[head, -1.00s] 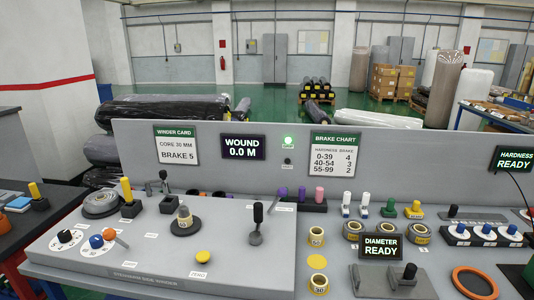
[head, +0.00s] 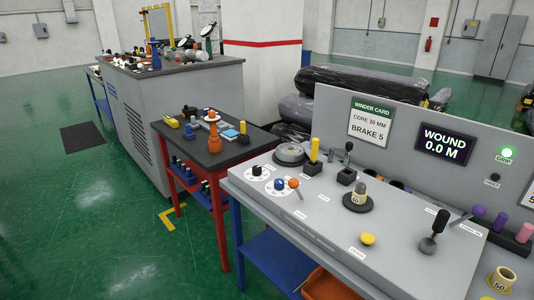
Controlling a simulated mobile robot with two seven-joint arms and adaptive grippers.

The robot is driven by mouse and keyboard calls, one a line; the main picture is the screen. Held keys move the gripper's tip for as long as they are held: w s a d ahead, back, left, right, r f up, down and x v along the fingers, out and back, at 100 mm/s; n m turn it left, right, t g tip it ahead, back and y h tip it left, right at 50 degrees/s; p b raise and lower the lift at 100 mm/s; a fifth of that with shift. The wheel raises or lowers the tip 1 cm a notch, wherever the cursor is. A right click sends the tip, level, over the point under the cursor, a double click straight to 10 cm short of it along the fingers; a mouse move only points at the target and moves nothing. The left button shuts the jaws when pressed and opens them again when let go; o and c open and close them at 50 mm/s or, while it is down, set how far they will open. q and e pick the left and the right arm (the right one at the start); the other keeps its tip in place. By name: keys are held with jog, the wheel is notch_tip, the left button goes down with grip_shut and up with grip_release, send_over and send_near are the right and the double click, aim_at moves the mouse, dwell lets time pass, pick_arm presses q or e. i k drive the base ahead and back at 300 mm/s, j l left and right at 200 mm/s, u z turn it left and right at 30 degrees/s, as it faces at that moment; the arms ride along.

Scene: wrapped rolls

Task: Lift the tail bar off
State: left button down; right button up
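No part in view is readably marked as the tail bar, so I cannot tell which one it is. On the grey winder panel (head: 320,222), a yellow upright handle (head: 315,150) stands in a black block beside a grey coiled disc (head: 289,153). To its right is a black-knobbed piece (head: 348,148) in another black block. A small labelled core (head: 358,192) stands upright on a dark round base. A black-knobbed lever (head: 440,222) leans at the panel's right. Neither of my grippers is in view.
White dials (head: 279,184), an orange knob (head: 294,183) and a yellow button (head: 367,239) are on the panel. A dark table (head: 205,155) with an orange stand (head: 213,130) adjoins its left. A grey cabinet (head: 140,110) stands beyond. The green floor at left is mostly clear.

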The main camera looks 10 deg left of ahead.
aim_at(315, 141)
jog(key=i+j+z, duration=0.1)
jog(key=z, duration=0.35)
jog(key=j+z, duration=0.15)
jog(key=z, duration=0.3)
jog(key=i+j+z, duration=0.1)
jog(key=j+z, duration=0.2)
jog(key=j, duration=0.2)
jog(key=j+z, duration=0.35)
jog(key=j, duration=0.2)
jog(key=j+z, duration=0.2)
jog(key=j, duration=0.9)
